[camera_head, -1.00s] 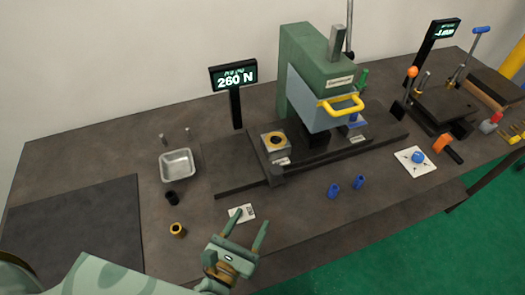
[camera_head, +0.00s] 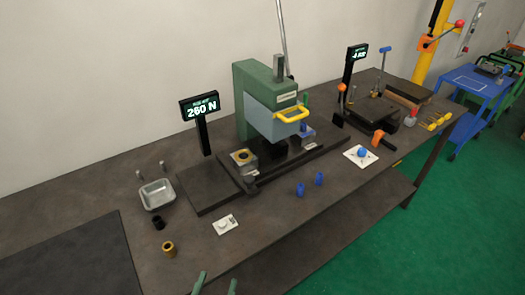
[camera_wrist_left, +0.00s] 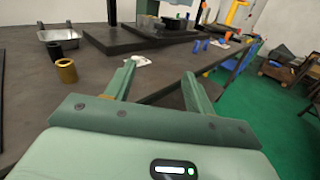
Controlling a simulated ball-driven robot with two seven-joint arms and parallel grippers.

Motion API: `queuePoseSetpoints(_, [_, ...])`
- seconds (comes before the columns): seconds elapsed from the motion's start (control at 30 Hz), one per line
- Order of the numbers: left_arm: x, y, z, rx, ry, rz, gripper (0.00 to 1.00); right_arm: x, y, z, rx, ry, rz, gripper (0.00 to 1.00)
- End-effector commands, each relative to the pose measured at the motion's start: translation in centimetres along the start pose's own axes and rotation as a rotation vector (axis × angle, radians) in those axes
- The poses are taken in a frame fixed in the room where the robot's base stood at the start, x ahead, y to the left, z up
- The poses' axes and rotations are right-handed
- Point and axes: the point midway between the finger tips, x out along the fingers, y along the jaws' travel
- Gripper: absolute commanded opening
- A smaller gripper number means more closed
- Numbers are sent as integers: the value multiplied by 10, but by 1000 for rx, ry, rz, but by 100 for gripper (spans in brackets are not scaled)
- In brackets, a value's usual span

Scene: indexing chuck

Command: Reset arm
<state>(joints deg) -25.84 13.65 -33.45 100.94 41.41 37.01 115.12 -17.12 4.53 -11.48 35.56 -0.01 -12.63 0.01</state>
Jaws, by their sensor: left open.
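My left gripper (camera_head: 214,284) shows only its two green fingertips at the bottom edge of the head view, in front of the workbench's near edge. In the left wrist view its two fingers (camera_wrist_left: 160,80) are spread apart with nothing between them. A white card with a small pale piece (camera_head: 226,224) lies on the bench beyond the fingertips. A brass bushing (camera_head: 169,249) and a black bushing (camera_head: 158,222) stand to the left of the card. My right gripper is not in either view.
A green press (camera_head: 270,105) with a yellow handle stands on a dark base mid-bench, beside a display reading 260 N (camera_head: 200,106). A metal tray (camera_head: 157,195) is at left. Two blue cylinders (camera_head: 309,185) stand near the front. A blue cart (camera_head: 485,85) stands at far right.

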Motion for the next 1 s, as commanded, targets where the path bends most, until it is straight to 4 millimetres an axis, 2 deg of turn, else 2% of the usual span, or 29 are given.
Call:
queuePoseSetpoints(0.17, [0, -8, -3, 197, 9, -42, 54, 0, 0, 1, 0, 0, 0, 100])
queuePoseSetpoints(0.27, [-3, -14, -14, 361, 25, -85, 54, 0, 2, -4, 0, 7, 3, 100])
queuePoseSetpoints(0.37, [-9, -21, -33, 576, 50, -148, 54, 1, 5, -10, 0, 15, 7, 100])
queuePoseSetpoints(0.47, [-19, -25, -66, 860, 84, -241, 54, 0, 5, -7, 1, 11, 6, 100])
queuePoseSetpoints(0.57, [-36, -26, -109, 1201, 119, -378, 54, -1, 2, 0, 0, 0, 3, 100])
queuePoseSetpoints(0.67, [-62, -19, -166, 1598, 144, -586, 54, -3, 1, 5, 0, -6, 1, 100])
queuePoseSetpoints(0.77, [-107, -1, -233, 2022, 129, -913, 54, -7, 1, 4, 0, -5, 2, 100])
queuePoseSetpoints(0.8, [-131, 10, -259, 2171, 104, -1076, 54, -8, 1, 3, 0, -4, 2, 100])
queuePoseSetpoints(0.87, [-168, 25, -292, 2342, 38, -1332, 54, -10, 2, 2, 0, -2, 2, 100])
queuePoseSetpoints(0.9, [-193, 36, -310, 2417, -17, -1501, 54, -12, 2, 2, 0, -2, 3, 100])
queuePoseSetpoints(1.0, [-252, 57, -339, 2479, -165, -1874, 54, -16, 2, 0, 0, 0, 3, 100])
